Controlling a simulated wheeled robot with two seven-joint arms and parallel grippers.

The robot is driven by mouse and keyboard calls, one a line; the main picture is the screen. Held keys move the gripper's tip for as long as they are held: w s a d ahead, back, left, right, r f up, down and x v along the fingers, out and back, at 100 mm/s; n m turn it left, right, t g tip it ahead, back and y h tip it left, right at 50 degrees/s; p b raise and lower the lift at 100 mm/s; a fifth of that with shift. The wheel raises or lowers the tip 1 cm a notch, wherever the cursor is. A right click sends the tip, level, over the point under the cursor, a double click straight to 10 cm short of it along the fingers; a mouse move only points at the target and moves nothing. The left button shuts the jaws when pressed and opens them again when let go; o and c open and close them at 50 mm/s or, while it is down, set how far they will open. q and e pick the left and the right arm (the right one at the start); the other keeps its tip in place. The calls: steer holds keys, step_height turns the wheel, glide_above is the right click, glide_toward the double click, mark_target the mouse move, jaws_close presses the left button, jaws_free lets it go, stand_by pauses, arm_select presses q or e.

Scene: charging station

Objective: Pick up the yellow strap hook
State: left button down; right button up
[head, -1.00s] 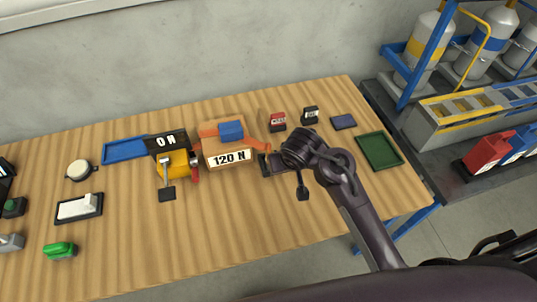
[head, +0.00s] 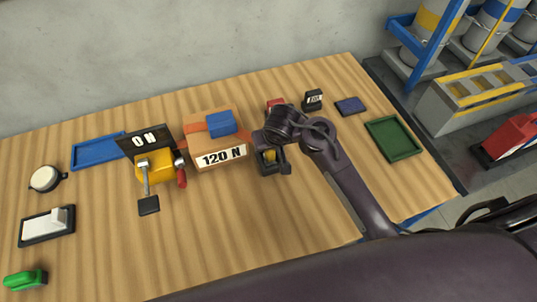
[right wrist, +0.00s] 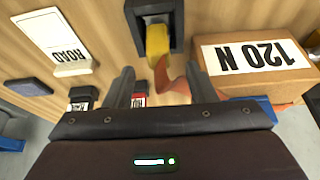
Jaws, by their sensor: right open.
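The yellow strap hook (right wrist: 157,42) sits in a dark holder (right wrist: 174,12) in the right wrist view, with an orange strap (right wrist: 172,82) running from it. A little of the hook (head: 270,155) also shows in the head view, right of the box labelled 120 N (head: 221,155). My right gripper (right wrist: 160,76) is open, its two fingers to either side of the strap and just short of the hook. In the head view, my right wrist partly covers the holder and strap. My left gripper is out of view.
A yellow ratchet device (head: 154,167) with a black ON sign (head: 146,140) stands left of the box. A red-topped block (head: 275,104), a black block (head: 313,99) and a green tray (head: 394,138) lie behind and right of my right arm.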

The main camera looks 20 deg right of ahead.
mark_target(270, 151)
steer(key=shift+w+d+f, duration=0.1)
steer(key=shift+f, duration=0.75)
steer(key=x, duration=0.4)
steer(key=shift+f, duration=0.4)
jaws_close()
steer(key=shift+r, duration=0.1)
